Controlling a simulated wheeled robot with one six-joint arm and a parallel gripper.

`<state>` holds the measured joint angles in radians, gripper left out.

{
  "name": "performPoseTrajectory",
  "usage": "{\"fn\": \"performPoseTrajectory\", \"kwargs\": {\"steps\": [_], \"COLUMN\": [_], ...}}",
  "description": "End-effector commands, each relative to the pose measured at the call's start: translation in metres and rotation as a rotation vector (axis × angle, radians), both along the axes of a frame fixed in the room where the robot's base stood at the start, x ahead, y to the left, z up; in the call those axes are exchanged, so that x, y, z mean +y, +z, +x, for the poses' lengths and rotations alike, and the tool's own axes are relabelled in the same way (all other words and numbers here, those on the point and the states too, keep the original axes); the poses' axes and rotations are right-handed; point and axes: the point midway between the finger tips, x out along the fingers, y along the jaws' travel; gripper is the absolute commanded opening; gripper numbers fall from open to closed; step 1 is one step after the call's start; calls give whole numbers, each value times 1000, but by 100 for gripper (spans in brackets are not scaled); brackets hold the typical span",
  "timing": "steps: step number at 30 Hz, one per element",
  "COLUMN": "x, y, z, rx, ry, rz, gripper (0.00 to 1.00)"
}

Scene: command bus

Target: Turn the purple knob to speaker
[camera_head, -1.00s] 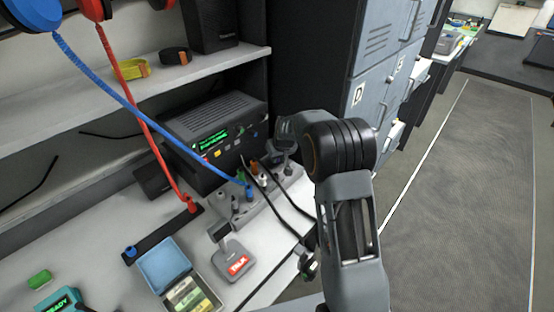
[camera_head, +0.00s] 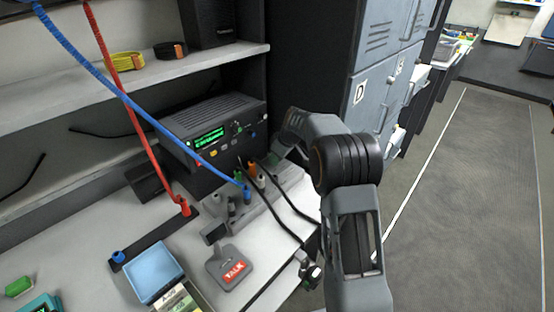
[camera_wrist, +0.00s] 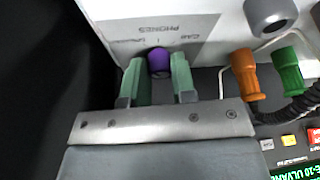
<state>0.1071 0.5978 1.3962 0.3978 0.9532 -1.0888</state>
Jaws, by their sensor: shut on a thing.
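The purple knob (camera_wrist: 158,61) sits between the two green fingers of my gripper (camera_wrist: 159,66) in the wrist view. The fingers are shut on its sides. Beside it is a pale label plate (camera_wrist: 195,32) with printed words, upside down in this view, including PHONES and a fainter word that looks like SPEAKER. Which mark the knob points to cannot be told. In the head view the knob is hidden behind my arm, at the right end of the grey connector panel (camera_head: 222,229).
An orange plug (camera_wrist: 245,75) and a green plug (camera_wrist: 287,70) with a black coiled cable are close beside my gripper. A radio with a green display (camera_head: 207,136) stands behind the panel. A grey TALK pedal (camera_head: 228,258) and a blue box (camera_head: 152,272) lie in front.

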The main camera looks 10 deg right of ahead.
Motion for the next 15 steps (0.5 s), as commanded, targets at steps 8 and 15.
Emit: {"fn": "performPoseTrajectory", "kwargs": {"steps": [8, 15], "x": [1, 1], "y": [-1, -1], "z": [-1, -1], "rx": [4, 5], "ry": [18, 17], "rz": [1, 1], "gripper": [1, 26]}}
